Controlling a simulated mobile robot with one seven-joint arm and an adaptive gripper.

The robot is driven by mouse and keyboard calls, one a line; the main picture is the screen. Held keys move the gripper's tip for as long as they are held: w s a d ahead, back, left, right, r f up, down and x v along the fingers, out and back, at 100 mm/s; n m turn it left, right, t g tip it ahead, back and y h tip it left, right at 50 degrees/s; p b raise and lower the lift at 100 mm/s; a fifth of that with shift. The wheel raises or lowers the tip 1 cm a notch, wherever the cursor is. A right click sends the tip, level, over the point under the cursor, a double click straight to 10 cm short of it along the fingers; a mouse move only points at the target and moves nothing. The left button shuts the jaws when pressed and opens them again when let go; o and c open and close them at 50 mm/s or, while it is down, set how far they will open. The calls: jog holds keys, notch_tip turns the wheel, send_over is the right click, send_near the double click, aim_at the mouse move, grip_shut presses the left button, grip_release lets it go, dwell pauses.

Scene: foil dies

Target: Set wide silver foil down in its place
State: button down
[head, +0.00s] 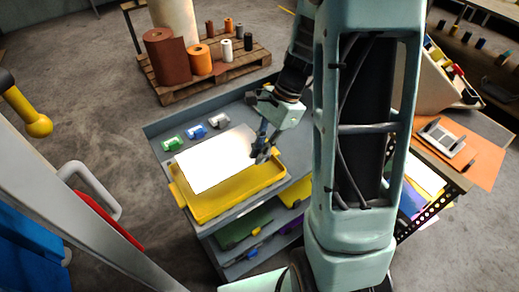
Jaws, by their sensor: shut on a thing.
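A wide, flat, bright white sheet, which I take to be the wide silver foil (213,160), shows over the yellow tray (228,203) on the grey cart. My gripper (261,155) is at the sheet's right edge and is shut on it. The sheet covers much of the tray's inside. I cannot tell whether it touches the tray or hangs just above it. The fingertips are small and partly hidden.
Small green (173,143), blue (196,132) and pale (218,121) items stand along the back of the cart (156,130). Lower shelves hold more coloured pieces. A pallet with rolls (217,69) stands behind. A workbench with an orange sheet (475,150) is at right.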

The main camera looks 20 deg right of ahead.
jog(key=shift+f+b, duration=2.25)
jog(key=shift+f, duration=1.35)
jog(key=shift+f+b, duration=0.45)
jog(key=shift+f, duration=0.15)
jog(key=c, duration=1.9)
grip_release()
jog(key=shift+c, duration=0.2)
jog(key=shift+r, duration=0.1)
